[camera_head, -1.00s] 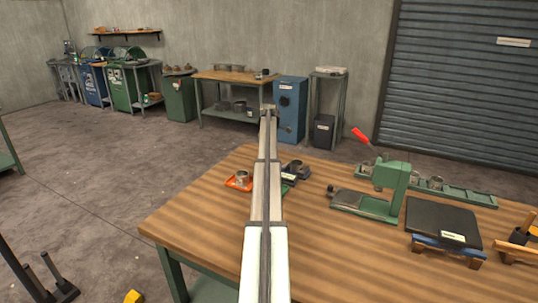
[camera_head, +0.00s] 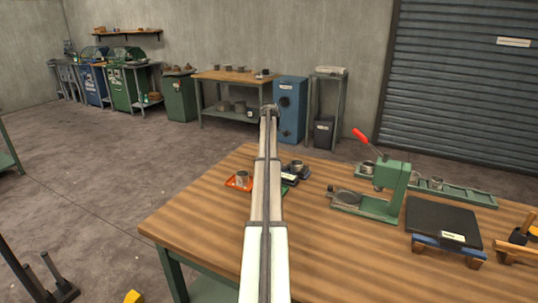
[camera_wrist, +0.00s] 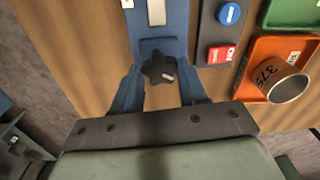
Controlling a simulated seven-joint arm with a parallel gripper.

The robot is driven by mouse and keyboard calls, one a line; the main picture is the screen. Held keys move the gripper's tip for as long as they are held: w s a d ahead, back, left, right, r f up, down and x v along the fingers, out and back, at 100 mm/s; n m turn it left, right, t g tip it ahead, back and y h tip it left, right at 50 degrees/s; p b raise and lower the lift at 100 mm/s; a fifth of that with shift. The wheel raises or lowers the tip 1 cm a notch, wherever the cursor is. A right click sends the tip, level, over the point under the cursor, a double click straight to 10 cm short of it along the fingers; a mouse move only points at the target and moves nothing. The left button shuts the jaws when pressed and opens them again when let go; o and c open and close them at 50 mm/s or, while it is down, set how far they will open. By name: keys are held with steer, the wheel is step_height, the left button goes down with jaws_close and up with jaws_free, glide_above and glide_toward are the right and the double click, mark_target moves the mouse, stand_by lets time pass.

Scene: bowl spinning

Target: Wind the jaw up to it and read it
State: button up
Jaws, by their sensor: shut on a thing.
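In the wrist view a black star-shaped knob (camera_wrist: 158,70) with a white mark lies between the two blue fingers of my gripper (camera_wrist: 160,82). My gripper is shut on the knob, at the near end of a blue device (camera_wrist: 163,47) with a pale plate. Right of it, a metal cup (camera_wrist: 288,85) marked 375 lies in an orange tray (camera_wrist: 267,52). The jaw and any reading cannot be made out.
A control box with a blue button (camera_wrist: 229,14) and a red switch (camera_wrist: 219,55) stands beside the knob. A green press (camera_head: 390,190) with a red handle and a dark flat-topped unit (camera_head: 450,220) stand to the right. The table's front (camera_head: 330,260) is clear.

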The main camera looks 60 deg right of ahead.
steer(key=m, duration=1.2)
steer(key=shift+d+m, duration=0.1)
steer(key=shift+m, duration=0.3)
steer(key=m, duration=0.6)
steer(key=shift+s, duration=0.1)
steer(key=shift+o, duration=0.2)
steer(key=m, duration=0.5)
steer(key=shift+m, duration=0.4)
steer(key=o, duration=1)
steer(key=shift+r, duration=0.1)
step_height(320, 180, up, 14)
steer(key=shift+f, duration=0.15)
stand_by(0.3)
